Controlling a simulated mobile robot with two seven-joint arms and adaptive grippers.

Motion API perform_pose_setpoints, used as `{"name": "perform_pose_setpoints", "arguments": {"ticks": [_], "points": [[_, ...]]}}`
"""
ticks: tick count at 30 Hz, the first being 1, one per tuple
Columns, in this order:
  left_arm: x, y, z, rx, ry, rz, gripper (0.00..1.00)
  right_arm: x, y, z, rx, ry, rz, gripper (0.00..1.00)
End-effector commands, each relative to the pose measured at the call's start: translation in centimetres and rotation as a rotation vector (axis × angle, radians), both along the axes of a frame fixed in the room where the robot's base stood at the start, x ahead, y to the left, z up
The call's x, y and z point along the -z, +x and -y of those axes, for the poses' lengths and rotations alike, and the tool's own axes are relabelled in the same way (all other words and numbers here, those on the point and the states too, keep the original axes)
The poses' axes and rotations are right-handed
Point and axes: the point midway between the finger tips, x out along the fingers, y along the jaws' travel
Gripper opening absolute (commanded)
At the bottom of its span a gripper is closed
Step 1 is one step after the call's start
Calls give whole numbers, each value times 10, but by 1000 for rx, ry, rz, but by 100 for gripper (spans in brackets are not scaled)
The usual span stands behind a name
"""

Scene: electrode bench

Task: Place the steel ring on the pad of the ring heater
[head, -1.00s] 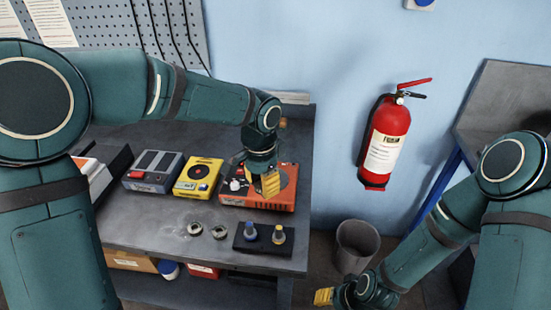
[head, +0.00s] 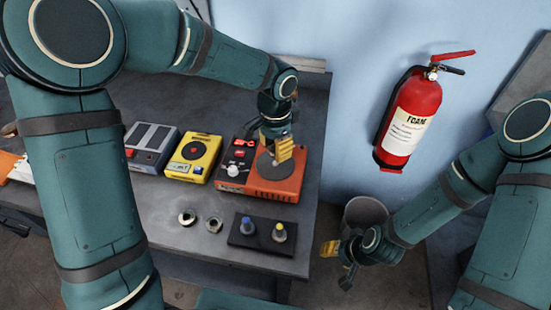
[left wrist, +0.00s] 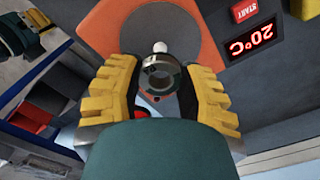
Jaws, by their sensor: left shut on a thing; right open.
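The ring heater is an orange-red box (head: 285,190) at the right of the bench, with a dark round pad (head: 264,168) on top. Its red display also shows in the left wrist view (left wrist: 248,40), reading 20°C. My left gripper (head: 284,152) is over the pad, partly hiding it. In the left wrist view its yellow fingers (left wrist: 160,95) are shut on a steel ring (left wrist: 160,79). The grey pad (left wrist: 185,28) shows beyond the ring; I cannot tell the gap. A small white-topped part (left wrist: 160,47) shows beside the ring. My right gripper (head: 338,262) is open and empty, off the bench's right side.
Two more metal rings (head: 187,217) (head: 213,224) lie on the bench front. A black plate (head: 248,239) with blue and yellow knobbed pieces is right of them. Yellow (head: 200,172) and grey (head: 145,160) devices stand left of the heater. A bin (head: 365,214) stands beyond the bench's right edge.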

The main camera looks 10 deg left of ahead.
Motion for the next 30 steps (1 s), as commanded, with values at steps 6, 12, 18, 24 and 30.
{"name": "perform_pose_setpoints", "arguments": {"ticks": [6,12,18,24,30], "points": [[32,-1,0,1,1,-4,0,7,-2,0,-4,1,-5,47],[46,0,0,0,-1,1,0,9,-3,-1,-6,2,-7,47],[46,0,0,0,-1,1,0,9,-3,-1,-6,2,-7,47],[49,0,0,1,0,0,67,11,-3,-1,-6,2,-8,47],[49,0,0,0,0,0,67,11,-3,-1,-6,2,-8,47]]}}
